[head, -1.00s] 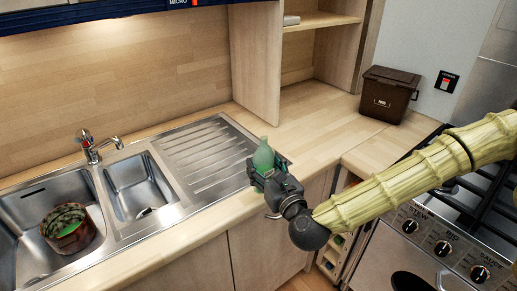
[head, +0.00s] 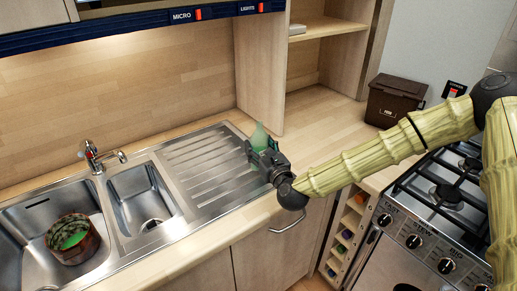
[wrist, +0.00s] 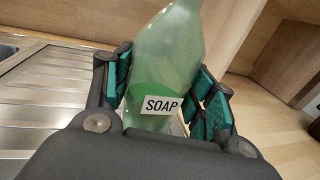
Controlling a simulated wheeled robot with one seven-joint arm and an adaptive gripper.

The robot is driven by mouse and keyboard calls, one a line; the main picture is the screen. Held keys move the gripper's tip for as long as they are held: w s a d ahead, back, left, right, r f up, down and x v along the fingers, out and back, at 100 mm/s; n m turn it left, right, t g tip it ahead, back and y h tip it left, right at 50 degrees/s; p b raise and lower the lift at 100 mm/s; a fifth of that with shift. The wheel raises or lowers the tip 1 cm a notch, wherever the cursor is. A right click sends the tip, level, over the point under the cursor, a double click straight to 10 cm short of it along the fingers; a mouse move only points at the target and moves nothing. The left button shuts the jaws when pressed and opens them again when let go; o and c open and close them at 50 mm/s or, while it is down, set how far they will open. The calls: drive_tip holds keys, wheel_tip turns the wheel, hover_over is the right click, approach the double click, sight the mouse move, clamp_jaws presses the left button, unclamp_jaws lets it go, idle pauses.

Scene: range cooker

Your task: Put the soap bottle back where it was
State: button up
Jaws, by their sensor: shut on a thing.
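The soap bottle (wrist: 165,65) is a translucent green bottle with a white SOAP label, held between the teal-padded fingers of my gripper (wrist: 165,90) in the wrist view. In the head view, the bottle's top (head: 259,135) shows above my gripper (head: 265,155), which is shut on it. They are at the right end of the ribbed drainboard (head: 205,165), by the wooden worktop. The bottle is slightly tilted in the wrist view. Its base is hidden, so I cannot tell whether it touches the surface.
A double sink with a tap (head: 97,156) lies left, with a rusty pot (head: 73,238) holding green stuff in the left basin. A brown bin (head: 394,101) stands at the back right, beside the cooker (head: 430,215). The worktop (head: 320,125) before the shelf is clear.

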sight(259, 152)
drive_tip(key=shift+w+a+f, duration=0.15)
drive_tip(key=shift+w, duration=1)
drive_tip(key=shift+a+f+p, duration=0.1)
drive_tip(key=shift+f+p, duration=1.05)
drive_tip(key=shift+f, duration=0.6)
drive_tip(key=shift+f+b, duration=0.2)
drive_tip(key=shift+b, duration=0.1)
drive_tip(key=o, duration=1.1)
drive_tip(key=shift+o, duration=0.2)
drive_tip(key=shift+r, duration=0.1)
